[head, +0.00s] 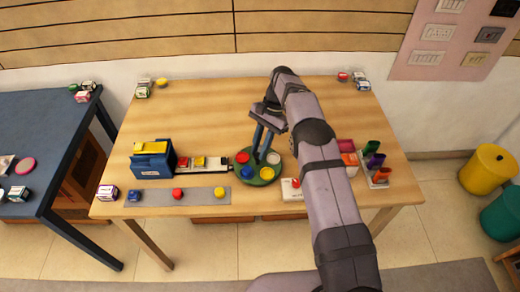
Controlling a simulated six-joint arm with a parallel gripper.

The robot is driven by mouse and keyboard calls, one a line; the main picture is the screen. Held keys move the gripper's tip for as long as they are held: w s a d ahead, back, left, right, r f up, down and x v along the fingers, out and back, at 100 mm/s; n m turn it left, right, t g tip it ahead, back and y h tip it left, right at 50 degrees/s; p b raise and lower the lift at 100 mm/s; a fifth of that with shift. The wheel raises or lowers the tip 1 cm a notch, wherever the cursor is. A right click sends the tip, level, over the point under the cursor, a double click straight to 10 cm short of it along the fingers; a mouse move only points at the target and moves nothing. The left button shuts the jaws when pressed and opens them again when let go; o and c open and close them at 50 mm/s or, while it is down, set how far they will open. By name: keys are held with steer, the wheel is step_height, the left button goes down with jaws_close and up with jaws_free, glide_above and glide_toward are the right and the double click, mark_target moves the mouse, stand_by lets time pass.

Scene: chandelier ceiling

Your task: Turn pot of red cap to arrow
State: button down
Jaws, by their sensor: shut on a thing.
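A dark green round turntable (262,182) stands near the middle of the table's front half. Several coloured round caps sit around it: a red cap (242,157) at back left, a white one (273,158) at back right, a blue one (247,172) at front left and a yellow one (274,170) at front right. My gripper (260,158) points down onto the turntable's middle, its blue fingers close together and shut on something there. The held part is hidden by the fingertips. I cannot make out an arrow. A white block (290,189) with a red spot stands at the turntable's right front.
A blue box (151,165) with a yellow top and a tray (210,165) of small blocks stand left. A rack (377,173) of coloured pieces stands right. The table's back (205,105) is mostly clear.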

steer(key=shift+r+n, duration=0.1)
steer(key=shift+n, duration=0.6)
steer(key=c, duration=1.6)
jaws_free()
steer(key=shift+o, duration=0.2)
step_height(320, 180, up, 10)
steer(key=p, duration=0.4)
steer(key=shift+a, duration=0.1)
